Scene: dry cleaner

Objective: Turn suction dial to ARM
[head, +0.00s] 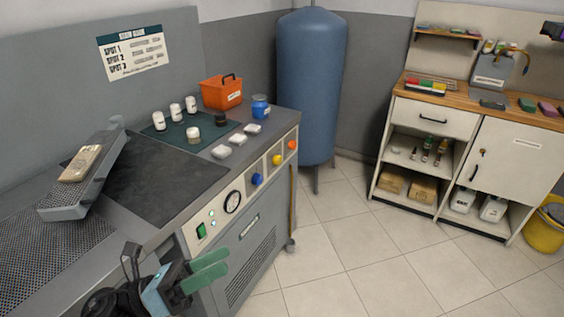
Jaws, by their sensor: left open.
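The front panel of the grey spotting station carries a blue dial (257,179), a yellow dial (276,160) and an orange dial (292,145), in a row rising to the right. Their labels are too small to read, so I cannot tell which is the suction dial or where any dial points. My left gripper (208,268), with green fingers, is open and empty. It shows below and left of the dials, in front of the station, apart from them. My right gripper is not in view.
A round gauge (232,202) and a green switch (201,230) sit left of the dials. White bottles, an orange box (221,93) and a blue jar (260,106) stand on top. A blue tank (312,85) stands behind. The tiled floor (370,245) to the right is clear.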

